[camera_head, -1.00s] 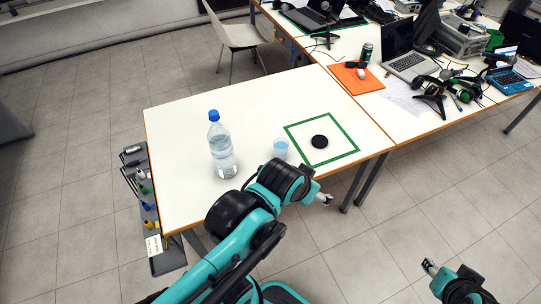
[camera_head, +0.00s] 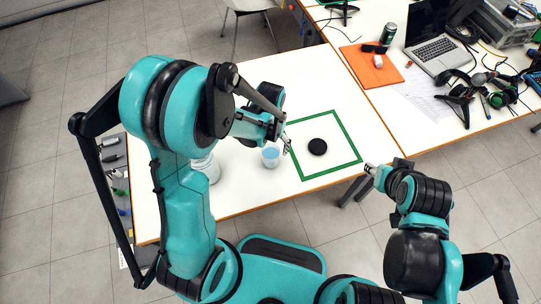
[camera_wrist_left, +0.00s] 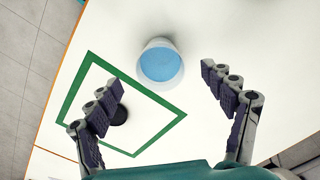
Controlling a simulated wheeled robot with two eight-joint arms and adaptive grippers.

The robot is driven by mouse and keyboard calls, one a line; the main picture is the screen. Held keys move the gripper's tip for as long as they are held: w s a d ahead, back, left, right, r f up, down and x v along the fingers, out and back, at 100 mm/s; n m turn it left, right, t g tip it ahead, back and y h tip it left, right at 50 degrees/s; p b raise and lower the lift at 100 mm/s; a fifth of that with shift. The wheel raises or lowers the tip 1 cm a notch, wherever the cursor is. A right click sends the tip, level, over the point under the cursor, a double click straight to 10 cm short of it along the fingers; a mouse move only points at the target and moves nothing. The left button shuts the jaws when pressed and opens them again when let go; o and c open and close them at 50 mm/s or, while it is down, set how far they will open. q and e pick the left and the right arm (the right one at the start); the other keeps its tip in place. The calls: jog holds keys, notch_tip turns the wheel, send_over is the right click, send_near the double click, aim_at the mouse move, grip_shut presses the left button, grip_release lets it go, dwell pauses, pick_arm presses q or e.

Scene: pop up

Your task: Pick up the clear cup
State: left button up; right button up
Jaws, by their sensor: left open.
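The clear cup (camera_head: 270,157) stands upright on the white table (camera_head: 245,195) near its front edge and looks pale blue inside. My left gripper (camera_head: 287,145) is just beside and above it at its right in the head view. In the left wrist view the cup (camera_wrist_left: 160,65) appears ahead of the open fingers (camera_wrist_left: 163,84), between their lines, with nothing held. My right gripper (camera_head: 369,169) is off the table's front right corner, apart from the cup. Its fingers are too small to read.
A black disc (camera_head: 317,147) lies inside a green square outline (camera_head: 349,134) right of the cup. A water bottle (camera_head: 208,168) stands left, mostly hidden by my left arm. An orange mat (camera_head: 369,72), laptop (camera_head: 437,62) and headphones crowd the table behind at right.

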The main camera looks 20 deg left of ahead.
aim_at(271, 151)
pick_arm(q)
jog(key=shift+s+f+b, duration=0.1)
jog(key=shift+f+b, duration=0.2)
jog(key=shift+f, duration=0.65)
jog(key=f, duration=0.1)
jog(key=f+b, duration=0.1)
jog(key=f, duration=0.1)
jog(key=f+b, duration=0.1)
jog(key=f, duration=0.1)
jog(key=shift+w, duration=0.3)
jog(key=shift+r, duration=0.1)
jog(key=c, duration=1.5)
